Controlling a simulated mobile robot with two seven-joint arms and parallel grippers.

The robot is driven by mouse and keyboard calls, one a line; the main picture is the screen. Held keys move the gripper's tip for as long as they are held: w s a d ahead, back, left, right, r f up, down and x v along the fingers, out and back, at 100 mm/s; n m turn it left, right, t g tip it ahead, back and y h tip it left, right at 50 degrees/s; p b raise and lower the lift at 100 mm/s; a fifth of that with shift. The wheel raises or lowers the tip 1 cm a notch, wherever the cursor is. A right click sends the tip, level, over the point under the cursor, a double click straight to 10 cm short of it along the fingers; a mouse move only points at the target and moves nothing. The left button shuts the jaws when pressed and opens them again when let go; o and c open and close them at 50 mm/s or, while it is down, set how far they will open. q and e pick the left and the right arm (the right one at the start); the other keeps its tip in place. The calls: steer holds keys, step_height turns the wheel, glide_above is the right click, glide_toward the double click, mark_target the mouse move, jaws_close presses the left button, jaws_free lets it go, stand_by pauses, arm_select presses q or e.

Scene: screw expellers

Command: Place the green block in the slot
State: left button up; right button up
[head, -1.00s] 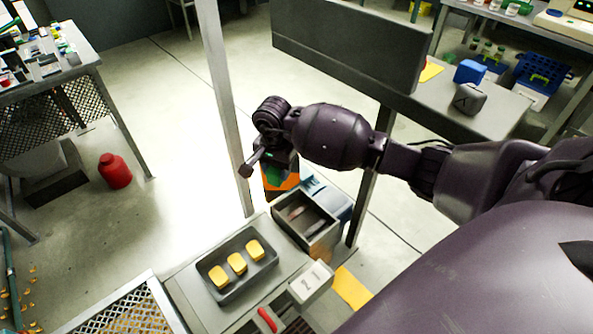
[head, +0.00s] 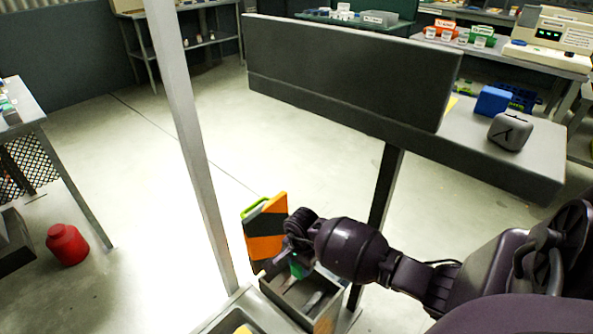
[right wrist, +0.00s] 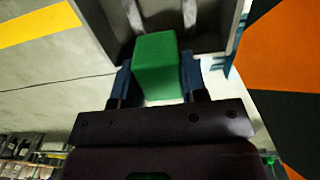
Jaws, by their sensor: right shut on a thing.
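The green block (right wrist: 157,60) is between the blue fingers of my right gripper (right wrist: 156,72) in the right wrist view. The jaws are shut on its sides. In the head view the block (head: 299,267) is a small green patch beneath my right wrist, mostly hidden by the gripper (head: 297,262). The gripper is at the far side of an open grey box (head: 324,315), which holds metallic strips. In the wrist view the box's grey wall (right wrist: 226,22) lies beyond the block. I cannot tell which opening is the slot. My left gripper is not in view.
An orange and black case (head: 265,232) with a green handle stands close behind my right gripper. A grey post (head: 190,150) rises to the left. A dark panel (head: 345,75) and a grey shelf (head: 480,150) are beyond. A red container (head: 67,244) is on the floor.

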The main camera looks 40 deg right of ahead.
steer(key=b, duration=0.2)
glide_above(301, 294)
step_height(301, 294, down, 8)
steer(key=shift+r, duration=0.25)
steer(key=shift+w+f+b, duration=0.1)
steer(key=shift+f+b, duration=0.2)
steer(key=shift+f, duration=0.15)
step_height(301, 294, down, 4)
steer(key=shift+b, duration=0.8)
steer(key=shift+f, duration=0.15)
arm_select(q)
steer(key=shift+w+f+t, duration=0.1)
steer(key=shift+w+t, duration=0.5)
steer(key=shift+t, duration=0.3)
arm_select(e)
steer(key=shift+f, duration=0.1)
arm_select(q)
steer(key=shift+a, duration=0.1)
arm_select(e)
steer(key=o, duration=1)
